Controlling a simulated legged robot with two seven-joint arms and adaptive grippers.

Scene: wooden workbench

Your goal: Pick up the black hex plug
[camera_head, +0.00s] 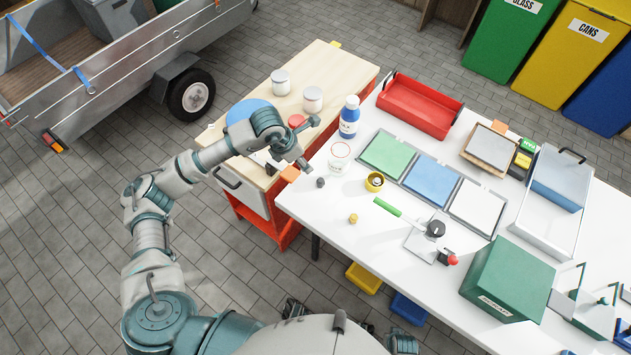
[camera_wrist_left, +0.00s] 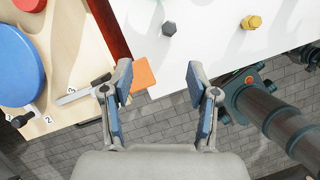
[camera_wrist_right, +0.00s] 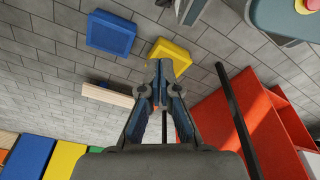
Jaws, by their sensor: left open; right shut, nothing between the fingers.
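The black hex plug (camera_head: 320,182) stands on the white table near its left edge. It also shows in the left wrist view (camera_wrist_left: 169,28), beyond the fingertips and roughly centred between them. My left gripper (camera_head: 308,143) is open and empty, near the table's left corner and apart from the plug; its spread fingers show in the left wrist view (camera_wrist_left: 160,75). My right gripper (camera_wrist_right: 160,75) is shut and empty, with floor behind it in the right wrist view. It does not show clearly in the head view.
An orange block (camera_head: 290,174) sits at the table's corner. A wooden-topped cart (camera_head: 330,70) adjoins the table. A green-handled tool (camera_head: 388,207) lies right of the plug.

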